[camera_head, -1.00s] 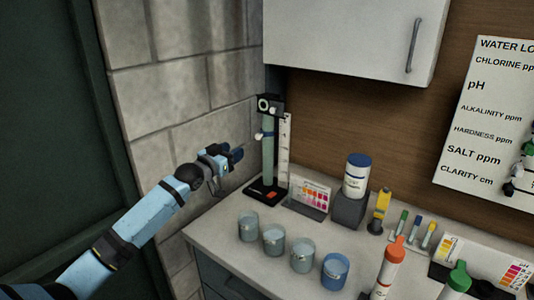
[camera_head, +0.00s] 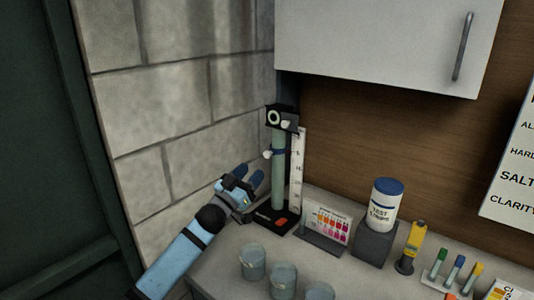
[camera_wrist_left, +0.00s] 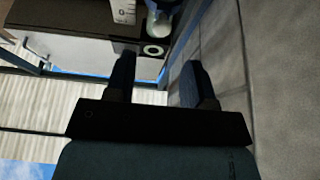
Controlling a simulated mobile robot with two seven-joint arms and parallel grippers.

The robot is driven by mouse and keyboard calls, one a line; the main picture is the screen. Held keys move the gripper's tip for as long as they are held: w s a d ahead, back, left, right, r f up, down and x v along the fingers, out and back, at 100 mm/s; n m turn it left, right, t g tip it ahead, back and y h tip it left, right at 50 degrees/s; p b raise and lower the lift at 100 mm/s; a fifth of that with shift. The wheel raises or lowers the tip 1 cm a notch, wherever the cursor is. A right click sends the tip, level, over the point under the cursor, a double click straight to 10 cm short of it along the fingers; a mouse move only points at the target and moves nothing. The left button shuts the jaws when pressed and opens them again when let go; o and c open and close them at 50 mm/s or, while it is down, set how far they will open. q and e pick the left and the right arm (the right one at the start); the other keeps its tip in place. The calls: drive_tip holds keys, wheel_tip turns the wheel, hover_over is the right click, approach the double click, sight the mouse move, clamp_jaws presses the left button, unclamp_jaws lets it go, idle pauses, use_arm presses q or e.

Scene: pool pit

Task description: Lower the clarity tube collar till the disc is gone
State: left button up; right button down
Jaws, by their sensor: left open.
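The clarity tube (camera_head: 278,185) is a pale green upright tube on a black base (camera_head: 277,219), in the middle of the head view. Its collar (camera_head: 279,153) is a dark band around the upper part of the tube, with a pale knob (camera_head: 267,155) on the left. A black viewing head (camera_head: 281,119) with a white ring sits on top. I cannot make out the disc. My left gripper (camera_head: 249,177) is open and empty, left of the tube, lower than the collar and apart from it. In the left wrist view its two fingers (camera_wrist_left: 157,75) are spread. My right gripper is not in view.
A white scale (camera_head: 297,170) stands right of the tube. A colour card (camera_head: 328,222) and a test bottle on a dark block (camera_head: 373,243) stand farther right. Several cups (camera_head: 252,262) are in front. A block wall (camera_head: 185,120) is behind my gripper; a cabinet (camera_head: 390,40) hangs above.

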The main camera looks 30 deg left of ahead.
sight(266, 155)
use_arm(q)
drive_tip(key=x, duration=0.8)
drive_tip(key=shift+w+f+p, duration=0.1)
drive_tip(key=shift+w+p, duration=0.2)
drive_tip(key=shift+p, duration=0.05)
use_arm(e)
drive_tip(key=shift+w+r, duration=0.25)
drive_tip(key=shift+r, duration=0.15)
